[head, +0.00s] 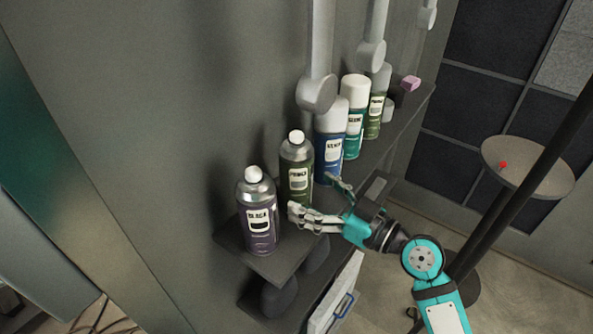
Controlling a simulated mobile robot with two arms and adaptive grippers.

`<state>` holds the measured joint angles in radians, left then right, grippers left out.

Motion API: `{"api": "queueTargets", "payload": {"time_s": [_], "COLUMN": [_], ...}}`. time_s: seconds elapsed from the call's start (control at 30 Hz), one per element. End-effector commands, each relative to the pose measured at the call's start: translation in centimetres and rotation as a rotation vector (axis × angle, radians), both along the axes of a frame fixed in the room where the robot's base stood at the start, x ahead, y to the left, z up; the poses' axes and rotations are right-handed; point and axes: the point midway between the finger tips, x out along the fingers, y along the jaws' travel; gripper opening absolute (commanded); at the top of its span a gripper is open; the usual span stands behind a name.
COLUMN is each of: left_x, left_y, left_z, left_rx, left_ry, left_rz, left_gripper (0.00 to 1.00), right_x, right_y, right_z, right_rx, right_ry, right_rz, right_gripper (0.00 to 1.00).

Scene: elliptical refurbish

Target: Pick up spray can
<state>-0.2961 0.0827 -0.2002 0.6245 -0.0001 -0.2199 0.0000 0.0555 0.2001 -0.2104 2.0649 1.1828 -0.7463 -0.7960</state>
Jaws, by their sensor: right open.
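Several spray cans stand upright in a row on a dark wall shelf. Nearest is a purple-black can (258,218) with a white cap. Behind it is a dark green can (296,172), then a blue can (330,145), a teal can (353,125) and another green can (376,108). My right gripper (318,198) comes in from the right at the shelf's front edge. It is open, with its fingers near the dark green can, one finger close to the purple-black can and one by the blue can. I cannot tell whether they touch. My left gripper is not in view.
The shelf (278,264) has a second level below. Grey lamp-like arms (317,92) hang above the cans. A pink block (410,83) lies at the shelf's far end. A round table (528,168) with a small red object (503,165) and a dark pole stand right.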

Motion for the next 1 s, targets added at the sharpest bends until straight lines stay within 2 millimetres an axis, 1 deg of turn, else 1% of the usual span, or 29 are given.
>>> {"api": "queueTargets", "payload": {"time_s": [0.1,0.2,0.3,0.4,0.6,0.67,1.0], "left_x": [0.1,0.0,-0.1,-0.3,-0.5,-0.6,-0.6], "left_y": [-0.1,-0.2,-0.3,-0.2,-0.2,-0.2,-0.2], "left_z": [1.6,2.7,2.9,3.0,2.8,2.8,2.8], "left_rx": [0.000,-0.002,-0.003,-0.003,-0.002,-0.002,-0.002], "left_ry": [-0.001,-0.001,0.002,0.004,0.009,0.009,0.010], "left_rz": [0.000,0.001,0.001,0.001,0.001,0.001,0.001], "left_gripper": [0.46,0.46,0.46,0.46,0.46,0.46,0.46], "right_x": [1.0,2.1,2.9,3.2,3.2,3.2,3.2], "right_y": [1.2,2.4,3.3,3.7,3.8,3.8,3.7], "right_z": [0.7,0.7,0.4,0.2,0.0,0.0,0.0], "right_rx": [0.005,0.005,0.003,0.001,0.000,0.000,0.001], "right_ry": [0.002,0.003,0.001,0.002,0.000,0.000,0.001], "right_rz": [0.001,0.000,-0.001,-0.001,-0.001,-0.001,-0.001], "right_gripper": [0.90,0.90,0.90,0.90,0.90,0.83,0.39]}}
